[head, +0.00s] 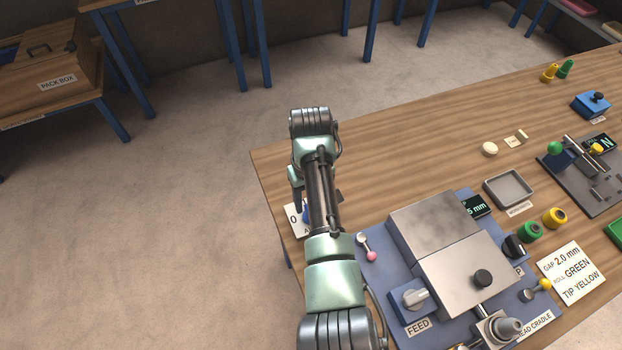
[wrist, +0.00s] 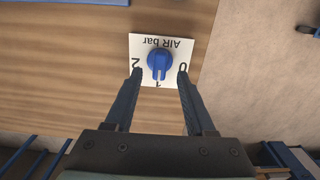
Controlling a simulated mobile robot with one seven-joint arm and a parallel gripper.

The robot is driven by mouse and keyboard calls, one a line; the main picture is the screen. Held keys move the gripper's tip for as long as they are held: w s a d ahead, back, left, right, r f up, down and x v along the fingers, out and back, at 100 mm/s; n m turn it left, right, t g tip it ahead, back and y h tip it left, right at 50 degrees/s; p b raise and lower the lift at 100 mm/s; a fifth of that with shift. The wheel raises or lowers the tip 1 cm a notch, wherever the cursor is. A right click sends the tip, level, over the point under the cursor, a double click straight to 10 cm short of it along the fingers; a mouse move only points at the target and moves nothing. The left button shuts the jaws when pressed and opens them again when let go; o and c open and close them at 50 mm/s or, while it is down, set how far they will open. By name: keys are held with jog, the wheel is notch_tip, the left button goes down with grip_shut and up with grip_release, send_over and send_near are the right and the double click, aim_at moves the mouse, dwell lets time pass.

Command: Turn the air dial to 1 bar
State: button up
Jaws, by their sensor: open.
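The blue air dial (wrist: 158,61) sits on a white plate marked "AIR bar" (wrist: 178,50), upside down in the wrist view. The 2 is at the left, the 0 at the right and the 1 below the knob, partly covered. The knob's ridge runs roughly up and down in that view, its lower end near the 1. I cannot tell which end is the pointer. My gripper (wrist: 160,74) is open, one finger on each side of the knob; contact is not clear. In the head view my arm hides most of the dial, leaving part of its plate (head: 292,221) showing.
The plate lies near the left edge of the wooden table (head: 400,160). To its right are a pink-tipped lever (head: 366,247), a grey-covered machine (head: 436,228), and a FEED knob (head: 414,297). Bare wood lies beyond my arm. A pack box (head: 45,60) stands far left.

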notch_tip(320, 180, up, 10)
jog(key=shift+f+b, duration=0.15)
jog(key=shift+b, duration=0.25)
jog(key=shift+w, duration=0.1)
